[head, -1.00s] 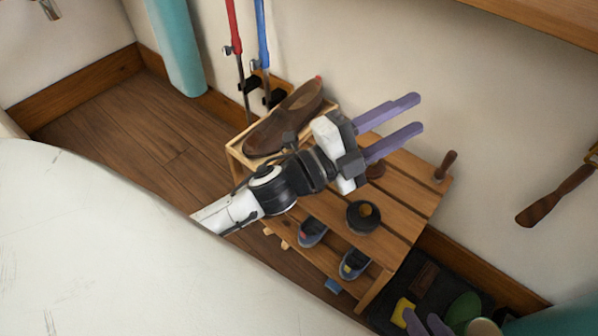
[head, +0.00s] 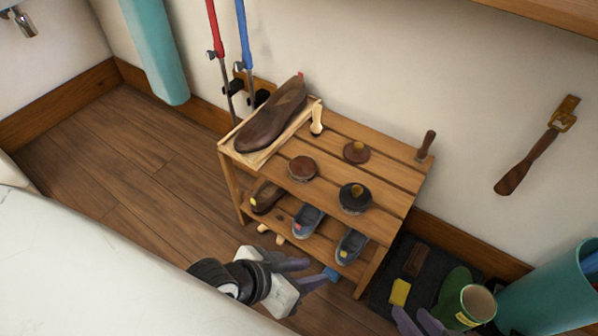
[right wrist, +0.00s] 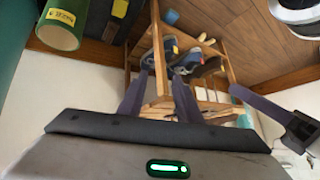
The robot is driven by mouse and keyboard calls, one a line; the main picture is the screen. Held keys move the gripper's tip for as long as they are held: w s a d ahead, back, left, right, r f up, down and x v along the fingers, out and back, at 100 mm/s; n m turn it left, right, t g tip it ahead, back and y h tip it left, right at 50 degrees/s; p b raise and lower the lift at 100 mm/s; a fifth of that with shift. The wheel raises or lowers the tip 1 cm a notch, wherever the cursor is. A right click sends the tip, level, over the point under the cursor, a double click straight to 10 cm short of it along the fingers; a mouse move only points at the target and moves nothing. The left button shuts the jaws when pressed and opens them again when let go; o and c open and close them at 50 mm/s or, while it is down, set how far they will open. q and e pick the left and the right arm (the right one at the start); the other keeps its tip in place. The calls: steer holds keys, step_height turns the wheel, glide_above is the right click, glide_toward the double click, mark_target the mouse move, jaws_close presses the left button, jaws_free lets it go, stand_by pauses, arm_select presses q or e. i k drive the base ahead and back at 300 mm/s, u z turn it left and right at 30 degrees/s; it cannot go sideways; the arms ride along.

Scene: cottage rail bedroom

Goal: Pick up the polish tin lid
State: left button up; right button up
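Three round items lie on the slatted top of the wooden shoe rack (head: 395,190): a reddish-brown disc (head: 303,168), a brown disc with a small knob (head: 356,152) and a black round piece with a tan knob (head: 354,198). I cannot tell for sure which is the polish tin lid. My left gripper (head: 306,273) is open and empty, low in front of the rack. My right gripper (head: 418,322) is at the bottom edge of the head view. Its purple fingers are apart and empty in the right wrist view (right wrist: 158,95), facing the rack.
A brown shoe (head: 270,118) sits in a wooden tray at the rack's left end. A handled tool (head: 427,143) stands at the right end. Several shoes fill the lower shelf. A green container (head: 477,303) and a yellow block (head: 400,291) are right of the rack.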

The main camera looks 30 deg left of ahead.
mark_target(358, 153)
steer(key=k, duration=1.25)
steer(key=u, duration=0.75)
steer(key=i, duration=1.55)
steer(key=z, duration=0.5)
